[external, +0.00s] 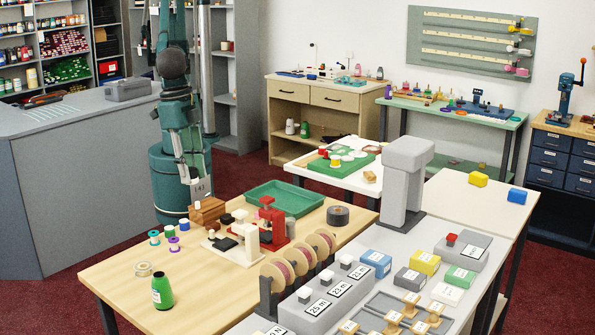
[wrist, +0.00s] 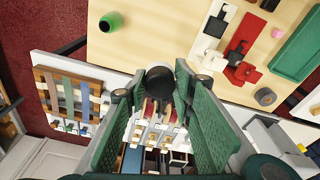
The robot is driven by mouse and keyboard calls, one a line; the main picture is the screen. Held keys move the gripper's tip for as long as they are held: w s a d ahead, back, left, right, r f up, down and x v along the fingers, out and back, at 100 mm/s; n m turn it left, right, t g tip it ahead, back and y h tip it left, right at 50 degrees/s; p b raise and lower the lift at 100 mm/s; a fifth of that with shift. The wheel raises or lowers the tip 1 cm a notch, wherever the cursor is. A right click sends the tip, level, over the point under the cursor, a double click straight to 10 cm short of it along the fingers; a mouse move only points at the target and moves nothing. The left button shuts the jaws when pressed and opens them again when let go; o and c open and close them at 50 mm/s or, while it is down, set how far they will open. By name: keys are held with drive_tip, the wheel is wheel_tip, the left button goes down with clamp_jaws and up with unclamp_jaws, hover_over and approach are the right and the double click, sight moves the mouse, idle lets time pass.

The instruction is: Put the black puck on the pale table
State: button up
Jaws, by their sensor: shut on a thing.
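My gripper (wrist: 157,86) shows in the wrist view with its green fingers shut on the black puck (wrist: 160,78). The puck is round and dark, held at the fingertips. The scene beneath looks well below it. I cannot make out my gripper or the puck in the external view. A pale wood table (external: 205,285) stands at the front left there; it also fills the top of the wrist view (wrist: 150,45). A paler, cream table (external: 475,205) stands at the right, bearing a yellow and a blue block.
The pale wood table carries a green bottle (external: 162,292), a red press (external: 271,222), a green tray (external: 285,198) and a grey ring (external: 338,215). The wood table's front middle is clear.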

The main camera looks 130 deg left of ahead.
drive_tip(key=m, duration=0.1)
hover_over(175, 280)
wheel_tip(175, 280, down, 23)
drive_tip(key=shift+s+d, duration=0.15)
idle(0.4)
drive_tip(key=shift+f, duration=3.05)
drive_tip(key=shift+f+b, duration=0.4)
drive_tip(key=shift+f, duration=1.45)
drive_tip(key=shift+f, duration=0.15)
